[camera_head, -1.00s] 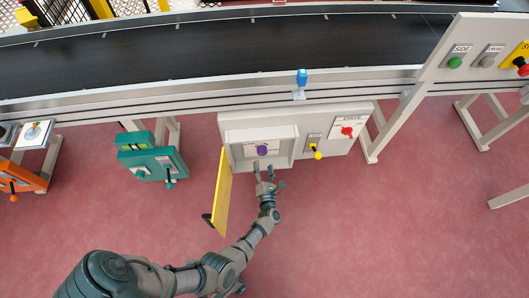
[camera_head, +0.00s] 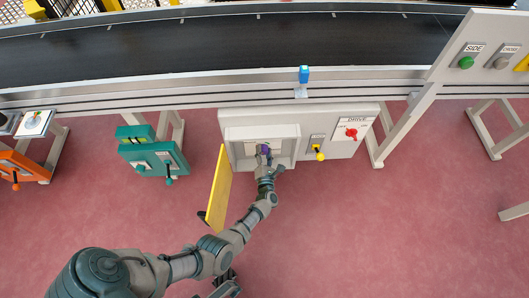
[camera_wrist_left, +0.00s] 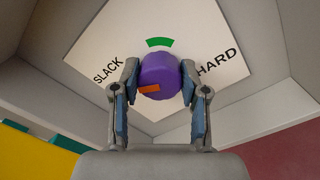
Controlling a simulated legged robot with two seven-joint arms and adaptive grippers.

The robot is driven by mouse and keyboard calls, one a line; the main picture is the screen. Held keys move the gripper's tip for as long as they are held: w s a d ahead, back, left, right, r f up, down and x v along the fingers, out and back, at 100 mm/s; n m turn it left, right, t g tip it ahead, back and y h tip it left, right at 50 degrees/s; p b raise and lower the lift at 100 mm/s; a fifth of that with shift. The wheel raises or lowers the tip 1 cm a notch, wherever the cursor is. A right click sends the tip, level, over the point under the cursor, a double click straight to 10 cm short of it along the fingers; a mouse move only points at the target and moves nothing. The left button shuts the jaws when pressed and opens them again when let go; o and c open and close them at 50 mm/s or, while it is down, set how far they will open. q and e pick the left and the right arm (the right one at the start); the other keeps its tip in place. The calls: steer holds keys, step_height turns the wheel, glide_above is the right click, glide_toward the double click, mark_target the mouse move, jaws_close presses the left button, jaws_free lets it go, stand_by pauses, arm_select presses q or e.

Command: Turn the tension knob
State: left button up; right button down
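The tension knob (camera_head: 265,149) is purple and sits in a recessed grey box on the machine panel. In the left wrist view the round knob (camera_wrist_left: 161,78) shows an orange mark at its lower left. Its white plate (camera_wrist_left: 205,30) reads SLACK on the left and HARD on the right, with a green arc at the top between them. My left gripper (camera_head: 264,156) reaches into the box; in its wrist view the two fingers (camera_wrist_left: 160,88) stand on either side of the knob and appear to touch it.
A yellow door (camera_head: 219,190) hangs open left of the box. A yellow-tipped switch (camera_head: 319,156) and a red drive knob (camera_head: 351,133) are to the right. A teal panel (camera_head: 153,159) stands further left. The conveyor (camera_head: 240,45) runs behind.

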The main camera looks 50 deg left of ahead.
arm_select(q)
steer(key=shift+a+f, duration=0.15)
steer(key=shift+m, duration=0.4)
steer(key=m, duration=0.3)
steer(key=shift+f+m+b, duration=0.15)
steer(key=shift+m+b, duration=0.2)
steer(key=shift+m, duration=0.05)
steer(key=m, duration=0.4)
steer(key=shift+m, duration=0.3)
steer(key=m, duration=0.5)
steer(key=shift+m, duration=2.4)
steer(key=o, duration=1.1)
